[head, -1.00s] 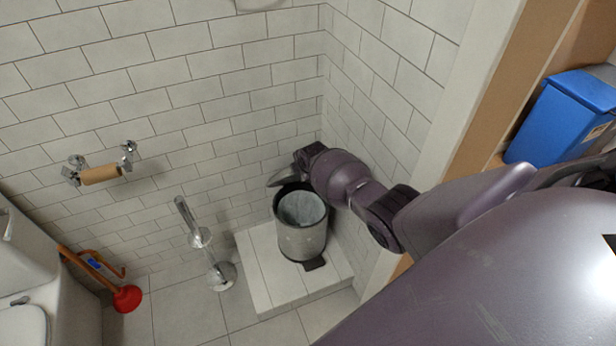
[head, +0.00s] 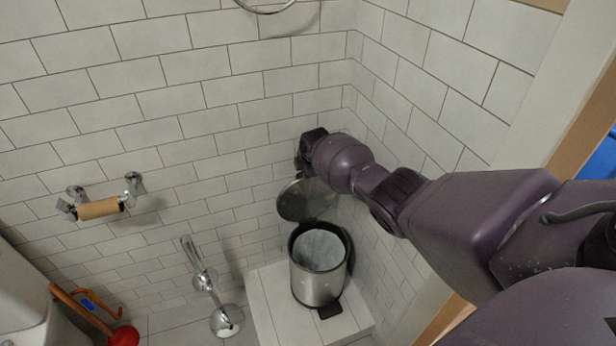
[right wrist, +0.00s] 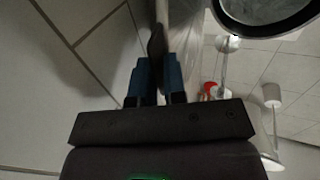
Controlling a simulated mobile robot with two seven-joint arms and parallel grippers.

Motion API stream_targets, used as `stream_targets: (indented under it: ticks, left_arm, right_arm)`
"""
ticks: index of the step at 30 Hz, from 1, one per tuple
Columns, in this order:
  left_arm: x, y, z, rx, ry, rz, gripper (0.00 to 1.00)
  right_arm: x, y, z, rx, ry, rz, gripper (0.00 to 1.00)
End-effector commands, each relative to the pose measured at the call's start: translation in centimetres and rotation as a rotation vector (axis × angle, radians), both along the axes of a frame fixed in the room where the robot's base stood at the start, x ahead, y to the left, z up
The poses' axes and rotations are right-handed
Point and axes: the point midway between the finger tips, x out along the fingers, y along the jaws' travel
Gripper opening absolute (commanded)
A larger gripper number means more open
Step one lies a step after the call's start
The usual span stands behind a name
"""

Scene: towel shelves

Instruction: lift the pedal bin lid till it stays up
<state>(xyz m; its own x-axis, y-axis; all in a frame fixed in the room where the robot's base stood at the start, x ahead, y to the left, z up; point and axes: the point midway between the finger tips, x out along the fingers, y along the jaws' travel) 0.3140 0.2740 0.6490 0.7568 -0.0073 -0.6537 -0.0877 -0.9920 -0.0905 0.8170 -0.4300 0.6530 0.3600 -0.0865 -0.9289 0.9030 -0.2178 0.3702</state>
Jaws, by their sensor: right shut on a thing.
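The pedal bin (head: 318,284) is a metal cylinder with a black rim and a pale liner, standing in the corner. Its round grey lid (head: 307,204) is raised, steeply tilted above the back of the open bin. My right gripper (head: 303,172) is at the lid's upper edge. In the right wrist view, the blue fingers of my right gripper (right wrist: 157,82) are shut on the dark lid edge (right wrist: 157,44). The hinge is hard to make out. My left gripper is not in view.
The bin stands on a low tiled step (head: 268,318) against tiled walls. To its left are a chrome toilet brush stand (head: 226,320), a paper roll holder (head: 98,209) and a red plunger (head: 124,336). A door frame edge (head: 520,100) is at the right.

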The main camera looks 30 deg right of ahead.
Motion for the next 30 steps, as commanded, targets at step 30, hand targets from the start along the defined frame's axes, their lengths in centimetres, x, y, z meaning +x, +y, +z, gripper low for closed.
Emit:
stream_targets:
  ticks: [30]
  left_arm:
    - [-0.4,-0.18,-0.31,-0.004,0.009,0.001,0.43]
  right_arm:
    - [0.3,-0.04,-0.01,0.0,0.001,0.001,0.31]
